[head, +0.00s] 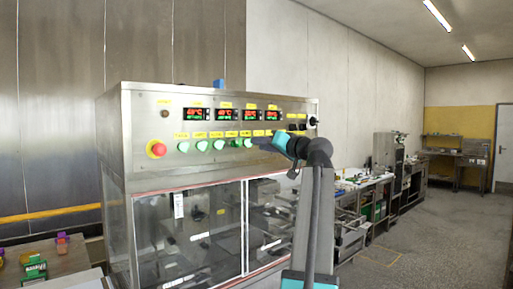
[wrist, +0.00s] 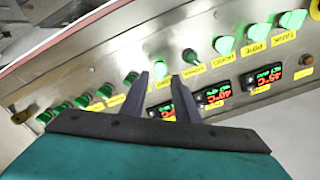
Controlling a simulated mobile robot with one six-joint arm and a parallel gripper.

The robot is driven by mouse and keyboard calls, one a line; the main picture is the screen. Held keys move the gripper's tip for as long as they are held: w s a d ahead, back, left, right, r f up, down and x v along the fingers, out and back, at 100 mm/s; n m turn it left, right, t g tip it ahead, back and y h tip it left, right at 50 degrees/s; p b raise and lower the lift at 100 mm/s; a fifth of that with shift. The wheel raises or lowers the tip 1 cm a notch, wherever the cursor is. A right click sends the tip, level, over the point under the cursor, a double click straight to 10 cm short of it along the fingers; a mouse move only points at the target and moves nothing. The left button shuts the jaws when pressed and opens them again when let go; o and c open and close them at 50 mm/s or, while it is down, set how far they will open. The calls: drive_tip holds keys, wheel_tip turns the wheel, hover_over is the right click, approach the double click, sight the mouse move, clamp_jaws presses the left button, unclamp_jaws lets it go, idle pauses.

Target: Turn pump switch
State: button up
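A steel control panel (head: 140,120) carries a row of green-lit switches with yellow labels. In the wrist view, one green switch (wrist: 160,69) lies between and just beyond the fingertips of my gripper (wrist: 160,77). The fingers are apart, with no visible grip on the switch. I cannot tell whether they touch it. The label by this switch (wrist: 162,83) is partly hidden, and I cannot read which one is the pump switch. In the head view, my gripper (head: 258,143) is at the right part of the switch row and hides some switches.
A red emergency stop (head: 157,149) sits at the panel's left. Several red and green temperature displays (head: 195,114) are above the switches. Neighbouring switches, such as one (wrist: 190,56) beside the fingers, stand close. Clear doors (head: 210,230) are below; open floor (head: 420,240) lies right.

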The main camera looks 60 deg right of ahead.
drive_tip(key=b+v, duration=0.2)
drive_tip(key=v, duration=0.7)
drive_tip(key=shift+s, duration=0.4)
